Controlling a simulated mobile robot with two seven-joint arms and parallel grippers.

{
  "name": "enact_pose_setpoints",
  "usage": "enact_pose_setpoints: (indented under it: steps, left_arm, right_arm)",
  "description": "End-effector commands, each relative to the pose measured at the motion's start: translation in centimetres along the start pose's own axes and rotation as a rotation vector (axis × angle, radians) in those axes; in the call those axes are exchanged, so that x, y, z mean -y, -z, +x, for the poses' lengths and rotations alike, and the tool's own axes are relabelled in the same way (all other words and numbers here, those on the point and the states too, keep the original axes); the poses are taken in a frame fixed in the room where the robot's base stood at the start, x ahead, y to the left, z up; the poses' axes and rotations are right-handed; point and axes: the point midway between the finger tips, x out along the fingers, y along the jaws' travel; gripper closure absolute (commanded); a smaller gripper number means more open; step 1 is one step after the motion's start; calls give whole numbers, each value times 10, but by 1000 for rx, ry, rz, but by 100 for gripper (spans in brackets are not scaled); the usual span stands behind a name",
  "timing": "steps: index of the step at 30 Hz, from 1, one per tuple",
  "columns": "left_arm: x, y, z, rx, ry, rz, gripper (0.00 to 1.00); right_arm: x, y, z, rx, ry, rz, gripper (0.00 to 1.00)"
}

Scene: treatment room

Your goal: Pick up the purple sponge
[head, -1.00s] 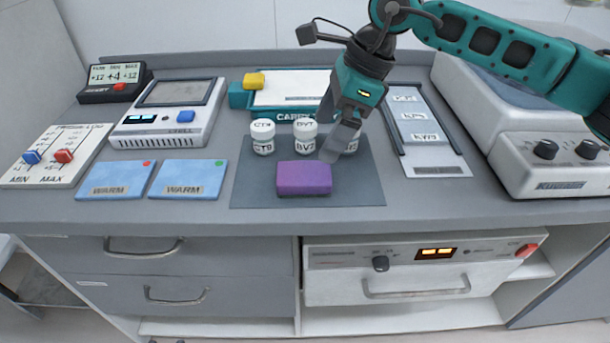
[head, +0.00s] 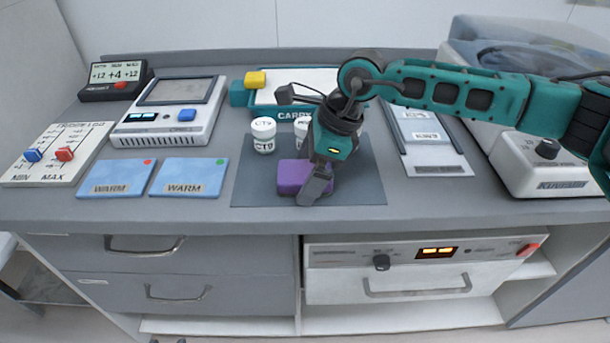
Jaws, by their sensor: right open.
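The purple sponge (head: 290,177) lies on the dark grey mat (head: 256,186) near the front of the counter. My right gripper (head: 312,190) points down over the sponge's right part, with its fingers at the sponge and hiding its right end. It is open; I cannot tell whether the fingers touch the sponge. My left gripper is not in view.
White jars, one of them labelled CT9 (head: 263,135), stand just behind the sponge, partly hidden by my gripper. Two blue WARM pads (head: 189,178) lie to the left. A white device (head: 545,165) stands at right.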

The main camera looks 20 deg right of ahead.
Motion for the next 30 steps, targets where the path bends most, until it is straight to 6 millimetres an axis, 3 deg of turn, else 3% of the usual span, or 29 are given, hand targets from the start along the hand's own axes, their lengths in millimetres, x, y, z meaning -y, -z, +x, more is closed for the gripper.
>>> enact_pose_setpoints:
  steps: [2,19,30]
  left_arm:
    - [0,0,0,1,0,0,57]
    - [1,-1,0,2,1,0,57]
    - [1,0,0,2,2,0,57]
  right_arm:
    - [0,0,0,0,0,0,7]
    - [0,0,-1,0,0,0,61]
    - [0,-5,-11,2,2,0,62]
